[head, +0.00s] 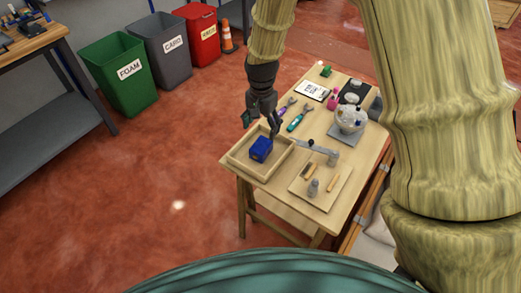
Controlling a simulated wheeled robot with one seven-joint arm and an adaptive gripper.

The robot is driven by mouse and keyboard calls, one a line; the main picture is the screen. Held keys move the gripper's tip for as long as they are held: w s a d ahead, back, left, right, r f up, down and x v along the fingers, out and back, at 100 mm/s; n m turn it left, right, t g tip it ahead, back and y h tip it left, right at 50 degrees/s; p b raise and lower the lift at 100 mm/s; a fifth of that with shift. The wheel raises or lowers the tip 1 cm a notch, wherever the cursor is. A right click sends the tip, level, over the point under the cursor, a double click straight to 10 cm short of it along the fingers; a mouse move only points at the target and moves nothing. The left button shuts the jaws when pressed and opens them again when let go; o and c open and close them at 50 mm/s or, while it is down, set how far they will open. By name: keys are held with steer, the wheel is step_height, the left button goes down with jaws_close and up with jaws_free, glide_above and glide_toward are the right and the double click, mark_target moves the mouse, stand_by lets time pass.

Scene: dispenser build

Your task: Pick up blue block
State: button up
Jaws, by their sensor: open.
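The blue block (261,149) sits in a shallow wooden tray (240,166) at the table's near left corner. My gripper (260,124) is open and points down just above the tray. Its fingers are spread, one over the tray's far left side and one above the right part of the block. The fingers look apart from the block, though the exact height gap is hard to tell. Nothing shows between the fingers.
The wooden table (342,200) also bears a grey lever piece (314,147), a board (327,196) with small parts, wrenches (299,118), a clipboard (312,90) and a bowl (351,120). Labelled bins (120,75) stand on the floor behind, left. Open floor lies left of the table.

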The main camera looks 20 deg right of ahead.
mark_target(261, 145)
steer(key=shift+w+f+b, duration=0.15)
steer(key=shift+f+b, duration=0.1)
steer(key=shift+f, duration=0.25)
steer(key=shift+w+f+b, duration=0.15)
steer(key=shift+f+b, duration=0.1)
steer(key=shift+f, duration=0.25)
steer(key=shift+d+f+p, duration=0.1)
steer(key=shift+f+p, duration=0.45)
steer(key=shift+f, duration=2.1)
steer(key=shift+w+d+f+p, duration=0.1)
steer(key=shift+f+p, duration=0.15)
steer(key=shift+f, duration=0.3)
steer(key=shift+w+a+f+p, duration=0.15)
steer(key=shift+f+p, duration=0.1)
steer(key=shift+f, duration=0.35)
steer(key=shift+w+d+f+p, duration=0.15)
steer(key=shift+f+p, duration=0.1)
steer(key=shift+f, duration=1.2)
steer(key=c, duration=1.5)
steer(key=shift+c, duration=0.5)
steer(key=shift+r, duration=0.1)
